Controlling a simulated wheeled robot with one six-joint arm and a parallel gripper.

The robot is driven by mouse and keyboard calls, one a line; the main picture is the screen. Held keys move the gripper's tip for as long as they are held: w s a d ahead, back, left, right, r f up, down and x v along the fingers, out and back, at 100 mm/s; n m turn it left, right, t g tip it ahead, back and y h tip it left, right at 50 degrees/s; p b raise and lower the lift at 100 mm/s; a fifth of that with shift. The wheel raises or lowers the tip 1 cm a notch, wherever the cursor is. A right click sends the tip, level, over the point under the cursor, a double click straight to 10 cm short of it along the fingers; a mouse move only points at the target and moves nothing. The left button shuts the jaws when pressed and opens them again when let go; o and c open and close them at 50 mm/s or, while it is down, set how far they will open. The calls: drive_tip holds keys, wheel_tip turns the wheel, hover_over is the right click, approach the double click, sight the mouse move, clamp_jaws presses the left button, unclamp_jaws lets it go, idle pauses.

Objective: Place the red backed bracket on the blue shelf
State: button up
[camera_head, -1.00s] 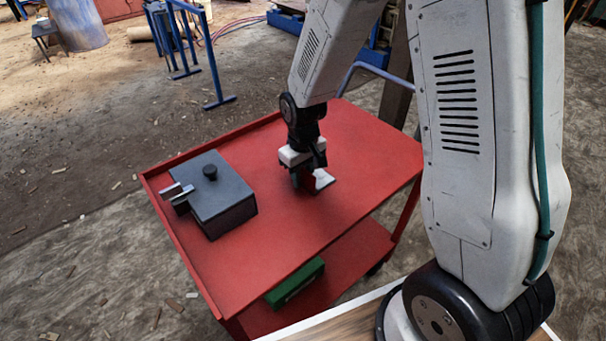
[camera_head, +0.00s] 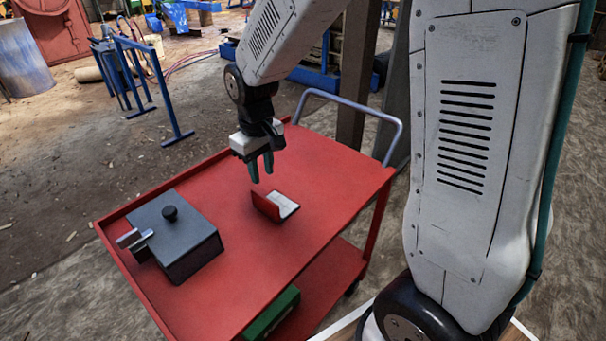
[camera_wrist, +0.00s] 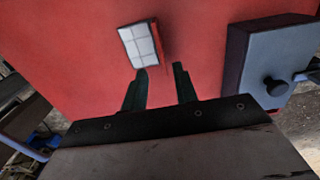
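The red backed bracket (camera_head: 266,207) sits on the red cart's top (camera_head: 325,175), its red back upright and a pale, grid-marked plate lying flat. It also shows in the wrist view (camera_wrist: 139,45), just beyond my fingertips. My gripper (camera_head: 262,177) is above the bracket, apart from it and empty. In the wrist view the two dark fingers (camera_wrist: 160,72) stand apart with a clear gap. I cannot pick out a blue shelf for certain; blue metalwork (camera_head: 320,78) stands on the floor behind the cart.
A dark grey box (camera_head: 180,235) with a black knob and metal prongs stands at the cart's left; it also shows in the wrist view (camera_wrist: 262,58). A green item (camera_head: 272,314) lies on the lower red shelf. A blue stand (camera_head: 150,85) is at back left. The cart top's right is clear.

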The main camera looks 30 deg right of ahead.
drive_tip(key=s+d+r+m, duration=0.1)
drive_tip(key=s+d+r, duration=0.2)
drive_tip(key=s+r, duration=0.6)
drive_tip(key=shift+s+r+m+t, duration=0.3)
drive_tip(key=shift+s+r, duration=0.05)
drive_tip(key=shift+s, duration=0.25)
drive_tip(key=shift+o, duration=0.4)
drive_tip(key=s+d+r+m, duration=0.1)
drive_tip(key=s+r, duration=0.1)
drive_tip(key=s, duration=0.5)
drive_tip(key=s+d+r+m, duration=0.1)
drive_tip(key=s+r, duration=0.1)
drive_tip(key=s, duration=0.5)
drive_tip(key=shift+s+t, duration=0.15)
drive_tip(key=shift+t, duration=0.25)
drive_tip(key=shift+s+d, duration=0.15)
drive_tip(key=shift+s, duration=0.15)
